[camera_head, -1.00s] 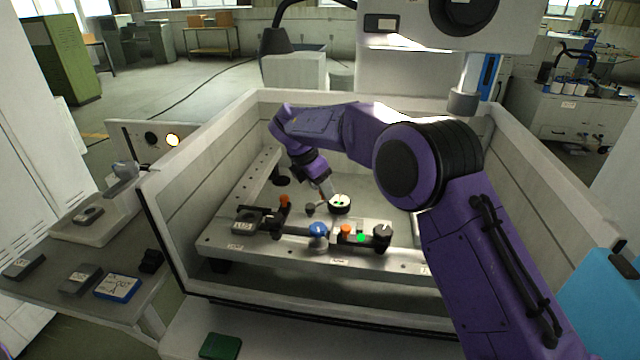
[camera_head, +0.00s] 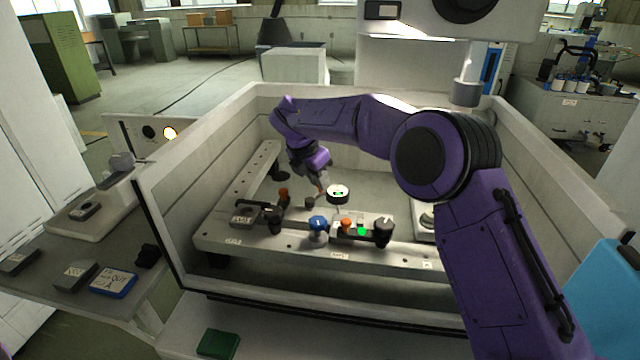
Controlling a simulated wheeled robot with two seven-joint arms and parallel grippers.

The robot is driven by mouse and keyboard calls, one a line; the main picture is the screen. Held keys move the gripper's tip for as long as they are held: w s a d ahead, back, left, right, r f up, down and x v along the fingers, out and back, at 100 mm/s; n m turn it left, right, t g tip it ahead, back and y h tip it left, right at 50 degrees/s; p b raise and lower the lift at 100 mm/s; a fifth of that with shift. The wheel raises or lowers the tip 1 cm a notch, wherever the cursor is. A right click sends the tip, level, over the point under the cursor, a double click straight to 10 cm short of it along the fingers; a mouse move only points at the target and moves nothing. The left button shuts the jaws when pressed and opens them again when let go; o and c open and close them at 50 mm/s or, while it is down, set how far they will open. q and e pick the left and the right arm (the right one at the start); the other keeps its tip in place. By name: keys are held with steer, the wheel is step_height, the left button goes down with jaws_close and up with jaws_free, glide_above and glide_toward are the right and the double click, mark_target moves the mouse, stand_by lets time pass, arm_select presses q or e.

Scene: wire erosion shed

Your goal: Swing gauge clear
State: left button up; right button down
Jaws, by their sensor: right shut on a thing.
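The gauge (camera_head: 338,192) is a small round dial with a white face, a green mark and a dark rim. It stands above the back edge of the grey fixture rail (camera_head: 215,238) inside the open tank. My right gripper (camera_head: 321,191) reaches down from the upper left of the dial and is shut at its left side. The exact grip is too small to make out. A small dark ball (camera_head: 309,202) sits just left of the fingertips. My left gripper is not in view.
Pale tank walls (camera_head: 215,125) surround the fixture. A side table (camera_head: 125,250) holds small blocks. The tank floor behind the gauge looks clear.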

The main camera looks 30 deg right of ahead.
steer(key=shift+w+a+r+n+t+y+b, duration=0.1)
steer(key=shift+w+a+n+t+y+b, duration=0.3)
steer(key=shift+n, duration=1.05)
steer(key=shift+w+a+n+t+y+b, duration=0.2)
steer(key=shift+a+n+t+y, duration=0.2)
steer(key=shift+n, duration=1.1)
steer(key=shift+w+a+r+n+t+y+b, duration=0.1)
steer(key=shift+w+a+n+t+y+b, duration=0.3)
steer(key=shift+n, duration=1.05)
steer(key=shift+f, duration=0.1)
steer(key=c, duration=1)
jaws_free()
steer(key=shift+s, duration=0.1)
steer(key=b+v, duration=0.1)
steer(key=v, duration=0.9)
steer(key=shift+s+a+r, duration=0.2)
steer(key=shift+s+r, duration=0.05)
